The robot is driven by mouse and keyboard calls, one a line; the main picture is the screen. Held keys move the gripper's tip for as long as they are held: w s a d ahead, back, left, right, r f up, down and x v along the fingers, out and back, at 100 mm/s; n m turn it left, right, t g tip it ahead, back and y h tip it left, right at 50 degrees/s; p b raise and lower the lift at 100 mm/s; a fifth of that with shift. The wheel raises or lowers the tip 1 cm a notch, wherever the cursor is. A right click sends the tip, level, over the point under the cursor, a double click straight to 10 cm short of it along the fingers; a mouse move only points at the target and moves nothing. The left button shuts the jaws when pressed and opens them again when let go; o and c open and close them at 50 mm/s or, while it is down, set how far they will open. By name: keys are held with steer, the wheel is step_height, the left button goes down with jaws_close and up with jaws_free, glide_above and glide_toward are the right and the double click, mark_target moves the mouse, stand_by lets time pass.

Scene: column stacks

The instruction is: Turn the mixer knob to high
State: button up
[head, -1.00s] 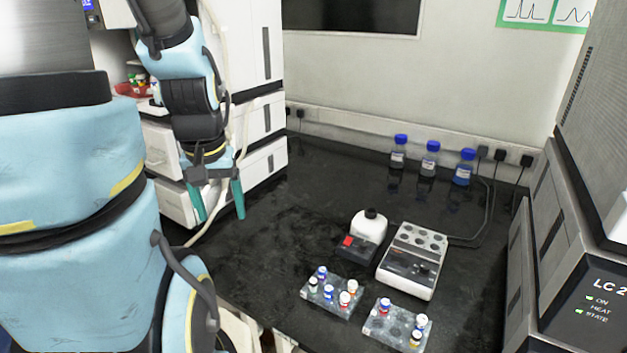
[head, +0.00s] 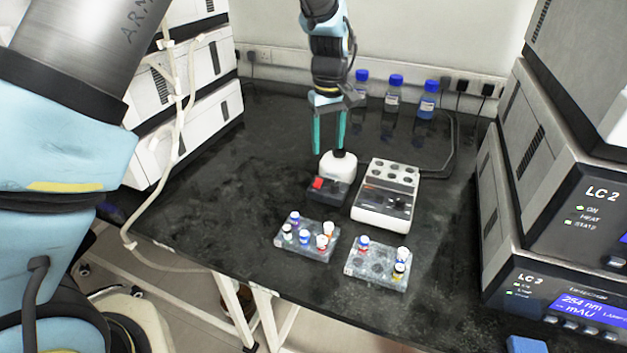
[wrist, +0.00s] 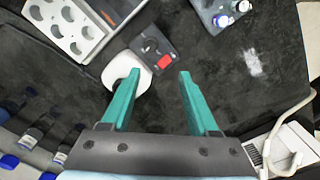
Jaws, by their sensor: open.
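The mixer (head: 337,171) has a rounded white body with a black cup on top and a dark front panel (head: 334,193) with a red switch (head: 317,183). It stands on the black bench. In the wrist view the panel (wrist: 148,42) and red switch (wrist: 164,62) show just beyond my fingertips. A knob cannot be made out clearly on the panel. My gripper (head: 329,150) points down with two teal fingers, open and empty, above and slightly behind the mixer. In the wrist view my gripper (wrist: 159,74) overlaps the white body at its left finger.
A white block heater (head: 386,192) stands close to the mixer's right. Two tube racks (head: 307,240) (head: 377,264) are in front. Blue-capped bottles (head: 395,95) stand behind. Stacked LC units (head: 560,215) border the right. The bench left of the mixer is clear.

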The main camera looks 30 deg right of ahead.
mark_target(335, 183)
steer(key=f+p, duration=0.1)
steer(key=f, duration=0.3)
steer(key=s+d+f+p, duration=0.1)
steer(key=f, duration=0.2)
steer(key=f+p, duration=0.1)
steer(key=f, duration=0.3)
steer(key=shift+s+d+f, duration=0.2)
steer(key=shift+d+f, duration=0.15)
steer(key=shift+d, duration=0.05)
jaws_close()
